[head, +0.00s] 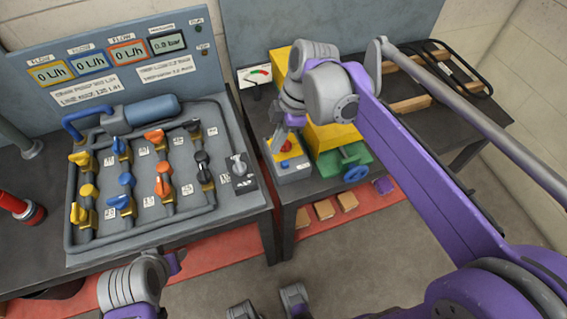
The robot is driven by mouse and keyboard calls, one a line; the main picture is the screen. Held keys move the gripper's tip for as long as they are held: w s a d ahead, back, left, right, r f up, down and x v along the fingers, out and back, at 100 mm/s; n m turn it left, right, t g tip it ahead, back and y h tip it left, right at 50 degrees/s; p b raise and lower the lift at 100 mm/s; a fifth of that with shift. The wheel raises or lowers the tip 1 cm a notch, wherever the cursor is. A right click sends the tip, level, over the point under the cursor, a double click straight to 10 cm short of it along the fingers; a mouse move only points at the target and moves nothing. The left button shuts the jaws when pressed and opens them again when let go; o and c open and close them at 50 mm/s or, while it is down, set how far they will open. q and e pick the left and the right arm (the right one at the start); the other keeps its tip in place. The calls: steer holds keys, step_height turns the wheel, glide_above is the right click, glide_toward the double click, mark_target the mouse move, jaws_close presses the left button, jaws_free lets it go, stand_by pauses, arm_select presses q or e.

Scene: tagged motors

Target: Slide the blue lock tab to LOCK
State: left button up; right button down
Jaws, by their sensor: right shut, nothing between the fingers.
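A small grey box with a yellow plate and a red button (285,146) stands on the right bench. My right gripper (279,147) is shut and empty. It points down at this box, right over or against its top; I cannot tell if it touches. The gripper and wrist hide part of the box. Part of my left arm (133,285) shows at the bottom left, over the floor before the left bench; its fingers do not show.
A yellow machine (333,137) with a green vise (340,160) and blue handwheel (357,173) stands right of the box. The left bench holds a valve panel (145,175) with coloured handles and a grey lever unit (239,174). A gauge (258,73) is behind. Wooden blocks (325,208) lie below.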

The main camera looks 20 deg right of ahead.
mark_target(288, 163)
steer(key=shift+w+a+r+n, duration=0.1)
steer(key=shift+w+n, duration=0.3)
steer(key=shift+n, duration=0.3)
steer(key=f+b, duration=0.1)
steer(key=f, duration=0.8)
steer(key=shift+a+f, duration=0.2)
steer(key=shift+d, duration=0.55)
steer(key=shift+w+d, duration=0.1)
steer(key=shift+d, duration=1.75)
